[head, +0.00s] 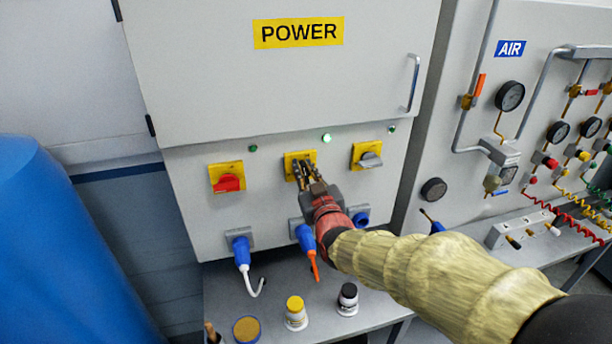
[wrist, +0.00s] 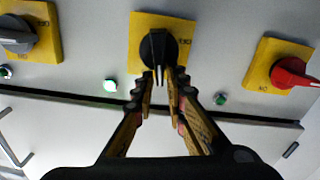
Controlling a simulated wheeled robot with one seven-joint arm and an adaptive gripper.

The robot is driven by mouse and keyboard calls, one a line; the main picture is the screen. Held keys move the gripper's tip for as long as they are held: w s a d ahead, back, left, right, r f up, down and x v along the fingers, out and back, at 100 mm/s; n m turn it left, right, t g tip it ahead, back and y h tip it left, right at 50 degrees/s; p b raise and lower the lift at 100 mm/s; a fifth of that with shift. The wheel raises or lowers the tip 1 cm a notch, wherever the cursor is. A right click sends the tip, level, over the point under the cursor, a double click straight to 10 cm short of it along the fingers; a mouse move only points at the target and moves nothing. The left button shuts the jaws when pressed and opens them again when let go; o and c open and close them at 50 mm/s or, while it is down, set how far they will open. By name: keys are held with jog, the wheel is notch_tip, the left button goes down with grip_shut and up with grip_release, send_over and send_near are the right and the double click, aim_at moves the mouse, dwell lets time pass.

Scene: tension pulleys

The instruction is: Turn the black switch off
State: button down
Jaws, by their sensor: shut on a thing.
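The black switch (wrist: 155,48) sits on a yellow plate in the middle of the wrist view, between a grey switch and a red one. Its handle runs vertically in that view. My gripper (wrist: 160,84) has its two fingers on either side of the handle, shut on it. In the head view my gripper (head: 303,172) is at the middle yellow plate (head: 290,159) below the POWER sign and hides most of the black switch.
The red switch (head: 229,183) is to the left and the grey switch (head: 371,160) to the right. One indicator lamp (head: 326,138) is lit. Blue plugs (head: 241,252) stick out below. Bottles (head: 296,312) stand on the shelf. A blue barrel (head: 60,240) is at far left.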

jog(key=n+b, duration=0.2)
jog(key=n, duration=0.1)
jog(key=a+f+n+b, duration=0.1)
jog(key=n+b, duration=0.2)
jog(key=a+n+b, duration=0.1)
jog(key=n+b, duration=0.1)
jog(key=n, duration=0.2)
jog(key=shift+s+f+b, duration=0.3)
jog(key=shift+f, duration=0.1)
jog(key=n, duration=0.2)
jog(key=f+n, duration=0.1)
jog(key=n+b, duration=0.1)
jog(key=n, duration=0.1)
jog(key=shift+a+f+n, duration=0.15)
jog(key=shift+a+n, duration=0.1)
jog(key=shift+n, duration=0.05)
jog(key=c, duration=1.8)
grip_release()
jog(key=shift+s, duration=0.1)
jog(key=v, duration=1.2)
